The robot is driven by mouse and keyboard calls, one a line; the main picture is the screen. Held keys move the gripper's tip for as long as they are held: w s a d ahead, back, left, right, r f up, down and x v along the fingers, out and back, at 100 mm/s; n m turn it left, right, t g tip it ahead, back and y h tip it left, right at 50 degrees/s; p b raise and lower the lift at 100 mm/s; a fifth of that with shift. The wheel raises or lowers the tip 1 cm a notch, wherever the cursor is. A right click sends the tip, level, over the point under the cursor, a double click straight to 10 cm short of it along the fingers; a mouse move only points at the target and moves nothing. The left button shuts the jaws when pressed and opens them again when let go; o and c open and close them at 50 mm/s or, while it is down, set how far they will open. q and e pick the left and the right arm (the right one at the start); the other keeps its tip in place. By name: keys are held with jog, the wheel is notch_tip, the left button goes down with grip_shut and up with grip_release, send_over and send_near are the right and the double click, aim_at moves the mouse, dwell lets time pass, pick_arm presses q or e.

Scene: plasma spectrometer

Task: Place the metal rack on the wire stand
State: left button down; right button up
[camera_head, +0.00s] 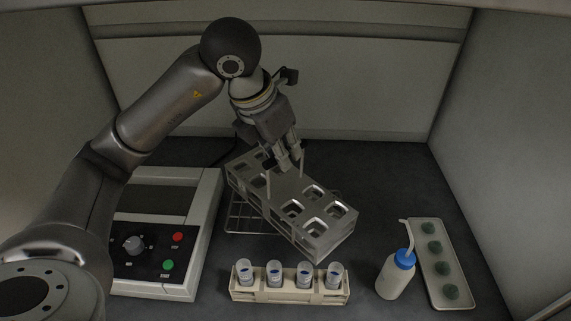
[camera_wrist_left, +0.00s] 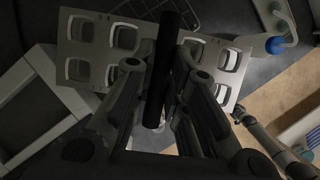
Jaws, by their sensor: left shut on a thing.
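The metal rack (camera_head: 285,202) is a grey two-tier holder with square holes and a raised handle. My left gripper (camera_head: 287,163) is shut on it near its middle, at the handle. The rack also shows in the left wrist view (camera_wrist_left: 97,52), on both sides of the fingers (camera_wrist_left: 165,90). The rack sits diagonally, its near right end toward the front. The wire stand (camera_head: 247,218) is beneath and behind it, mostly hidden; a part of it shows at the rack's left. Whether the rack touches the stand cannot be told. My right gripper is out of view.
A white device with a knob and buttons (camera_head: 207,225) stands at left. A cream rack of capped vials (camera_head: 290,296) is in front. A wash bottle with a blue cap (camera_head: 394,278) and a tray of green pieces (camera_head: 462,292) stand at right. The counter at back right is clear.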

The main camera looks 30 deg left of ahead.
aim_at(286, 181)
pick_arm(q)
jog(key=w+a+f, duration=0.1)
jog(key=w+f, duration=0.1)
jog(key=w+a+f+p, duration=0.1)
jog(key=w+f, duration=0.1)
jog(key=w+a+f+p, duration=0.1)
jog(key=w+f, duration=0.1)
jog(key=shift+w+a+f, duration=0.2)
jog(key=shift+w+f, duration=0.05)
jog(key=shift+f, duration=0.15)
jog(key=shift+f+p, duration=1.15)
jog(key=shift+f, duration=0.45)
jog(key=shift+f+b, duration=0.2)
jog(key=shift+b, duration=0.1)
jog(key=c, duration=1.5)
grip_release()
jog(key=shift+o, duration=0.3)
jog(key=shift+r, duration=0.1)
